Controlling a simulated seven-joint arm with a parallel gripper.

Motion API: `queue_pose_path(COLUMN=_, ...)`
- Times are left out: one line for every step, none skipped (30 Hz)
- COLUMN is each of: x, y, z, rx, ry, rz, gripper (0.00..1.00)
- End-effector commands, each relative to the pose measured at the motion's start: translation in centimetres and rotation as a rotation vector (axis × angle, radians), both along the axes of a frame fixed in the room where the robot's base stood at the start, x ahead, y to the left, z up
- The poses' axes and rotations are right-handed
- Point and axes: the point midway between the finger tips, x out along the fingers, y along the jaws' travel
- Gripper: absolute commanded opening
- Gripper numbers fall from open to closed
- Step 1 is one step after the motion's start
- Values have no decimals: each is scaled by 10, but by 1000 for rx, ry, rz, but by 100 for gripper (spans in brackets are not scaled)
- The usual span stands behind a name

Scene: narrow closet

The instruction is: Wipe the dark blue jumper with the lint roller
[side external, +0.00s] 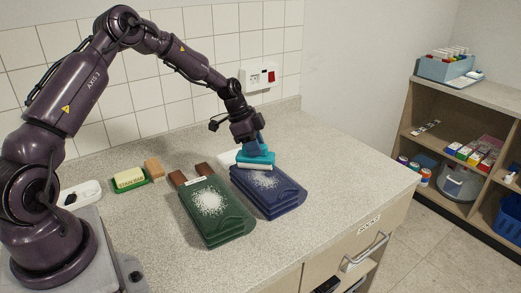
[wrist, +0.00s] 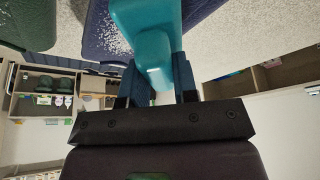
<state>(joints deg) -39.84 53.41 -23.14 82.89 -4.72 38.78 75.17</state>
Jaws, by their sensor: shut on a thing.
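The dark blue jumper (side external: 284,201) lies folded on the worktop, with white specks of lint near its far end. My gripper (side external: 258,145) is above that end, pointing down, shut on the handle of a teal tool with a pale underside, the lint roller (side external: 256,159). The roller is over the jumper's far edge; I cannot tell whether it touches the cloth. In the wrist view the teal roller (wrist: 148,28) sits between the fingers of my gripper (wrist: 160,82), and the speckled dark blue jumper (wrist: 103,38) shows behind it.
A folded green jumper (side external: 222,222) with white lint lies close on the left. The worktop is clear to the right.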

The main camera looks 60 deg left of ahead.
Motion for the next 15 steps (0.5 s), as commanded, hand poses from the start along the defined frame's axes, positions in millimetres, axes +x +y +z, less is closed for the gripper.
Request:
queue_pose_path(x=-1, y=6, z=-1, rx=1, ry=1, rz=3, gripper=5)
queue_pose_path(x=-1, y=9, z=-1, rx=1, ry=1, rz=2, gripper=5)
queue_pose_path(x=-1, y=12, z=-1, rx=1, ry=1, rz=2, gripper=5)
queue_pose_path(x=0, y=7, z=0, rx=1, ry=1, rz=-2, gripper=5)
queue_pose_path(x=-1, y=4, z=0, rx=0, ry=1, rz=-3, gripper=5)
queue_pose_path(x=0, y=0, z=0, rx=0, ry=1, rz=-4, gripper=5)
queue_pose_path(x=0, y=-3, z=0, rx=0, ry=1, rz=-3, gripper=5)
queue_pose_path(x=0, y=-6, z=0, rx=0, ry=1, rz=-3, gripper=5)
queue_pose_path(x=0, y=-10, z=-1, rx=0, ry=2, rz=-2, gripper=5)
queue_pose_path(x=-1, y=-12, z=-1, rx=0, ry=2, rz=-2, gripper=5)
queue_pose_path(x=-1, y=-15, z=0, rx=0, ry=2, rz=-2, gripper=5)
queue_pose_path(x=-1, y=-19, z=0, rx=0, ry=1, rz=-3, gripper=5)
queue_pose_path(x=-1, y=-22, z=0, rx=-1, ry=2, rz=-3, gripper=5)
queue_pose_path(x=-1, y=-25, z=0, rx=-1, ry=2, rz=-3, gripper=5)
queue_pose_path(x=-1, y=-29, z=0, rx=-1, ry=2, rz=-3, gripper=5)
